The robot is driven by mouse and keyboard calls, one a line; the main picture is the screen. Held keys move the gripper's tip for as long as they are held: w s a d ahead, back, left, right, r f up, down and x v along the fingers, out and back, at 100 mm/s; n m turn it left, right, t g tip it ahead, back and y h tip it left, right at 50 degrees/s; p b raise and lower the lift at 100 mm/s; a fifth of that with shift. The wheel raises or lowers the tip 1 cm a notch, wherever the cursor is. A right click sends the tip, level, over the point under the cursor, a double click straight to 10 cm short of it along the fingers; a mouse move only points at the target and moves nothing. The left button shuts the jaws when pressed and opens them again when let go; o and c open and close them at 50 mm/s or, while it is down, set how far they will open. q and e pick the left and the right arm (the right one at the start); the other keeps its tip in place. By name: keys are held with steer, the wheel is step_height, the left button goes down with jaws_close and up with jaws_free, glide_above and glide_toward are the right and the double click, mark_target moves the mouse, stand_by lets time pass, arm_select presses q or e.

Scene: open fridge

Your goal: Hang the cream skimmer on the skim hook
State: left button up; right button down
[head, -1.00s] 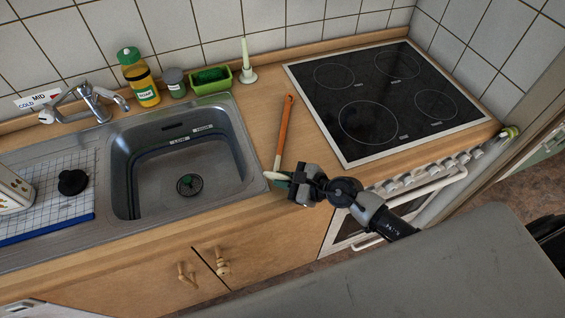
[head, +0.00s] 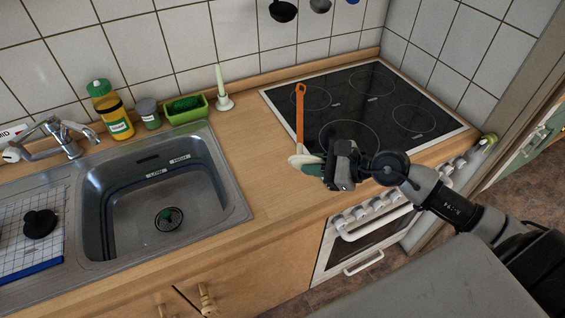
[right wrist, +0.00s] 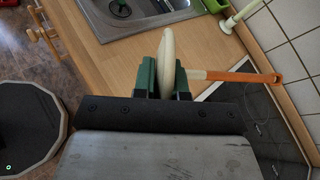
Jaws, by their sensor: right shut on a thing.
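The cream skimmer has an orange handle (head: 300,112) and a cream head (head: 300,160). My right gripper (head: 313,166) is shut on the cream head, with the handle pointing up and away toward the back wall. In the right wrist view, the cream head (right wrist: 167,48) sits edge-on between the green fingertips, and the orange handle (right wrist: 240,77) sticks out to the right. The skimmer appears above the counter beside the stove. The skim hook cannot be made out; only the lower ends of hanging utensils show at the top edge. My left gripper is out of view.
A black ladle (head: 283,11) and a grey utensil (head: 320,5) hang on the tiled wall. The stove (head: 430,95) lies behind and right of my gripper.

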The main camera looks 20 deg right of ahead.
steer(key=shift+d+r, duration=0.3)
steer(key=s+a+r+n+g+y, duration=0.1)
steer(key=s+a+r, duration=0.1)
steer(key=a, duration=0.4)
steer(key=shift+s+a+n+g, duration=0.3)
steer(key=shift+s+n, duration=0.1)
steer(key=shift+s, duration=0.1)
stand_by(0.6)
